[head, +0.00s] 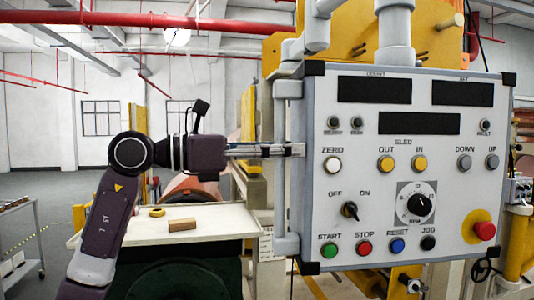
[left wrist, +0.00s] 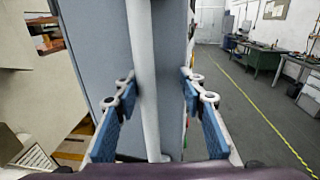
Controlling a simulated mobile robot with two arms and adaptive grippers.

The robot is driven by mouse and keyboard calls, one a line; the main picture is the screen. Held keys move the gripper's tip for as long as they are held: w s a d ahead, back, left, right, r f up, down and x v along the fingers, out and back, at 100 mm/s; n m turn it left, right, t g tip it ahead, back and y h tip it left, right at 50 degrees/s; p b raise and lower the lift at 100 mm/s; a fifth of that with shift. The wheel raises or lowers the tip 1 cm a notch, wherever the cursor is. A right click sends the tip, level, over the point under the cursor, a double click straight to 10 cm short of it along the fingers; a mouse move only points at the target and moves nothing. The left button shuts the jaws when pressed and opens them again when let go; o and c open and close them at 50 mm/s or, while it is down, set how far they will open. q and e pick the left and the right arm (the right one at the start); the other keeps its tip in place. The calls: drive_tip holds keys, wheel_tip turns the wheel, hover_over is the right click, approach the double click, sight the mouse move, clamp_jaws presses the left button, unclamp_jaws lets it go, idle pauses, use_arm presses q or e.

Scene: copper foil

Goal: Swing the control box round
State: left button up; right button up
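The control box (head: 360,215) is a grey panel with knobs, colored buttons and dark displays, facing me in the head view and hanging from a grey pipe. A vertical grey handle bar (head: 284,200) runs along its left side. My left gripper (head: 294,150) reaches the bar from the left at mid-height. In the left wrist view, the bar (left wrist: 145,70) stands between the two blue-padded fingers of the gripper (left wrist: 158,98), with visible gaps on both sides. The gripper is open. The box's side (left wrist: 105,60) is behind the bar. My right gripper is not in view.
A pale tray table (head: 215,222) with a yellow tape roll (head: 157,212) and a wooden block (head: 182,224) stands below my left arm. Yellow machinery (head: 350,35) is behind the box. In the left wrist view, open floor (left wrist: 235,115) lies to the right.

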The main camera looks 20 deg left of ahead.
use_arm(q)
drive_tip(key=shift+s+d+r, duration=0.1)
idle(0.4)
drive_tip(key=b+v, duration=0.2)
drive_tip(key=v, duration=0.7)
idle(0.5)
idle(0.4)
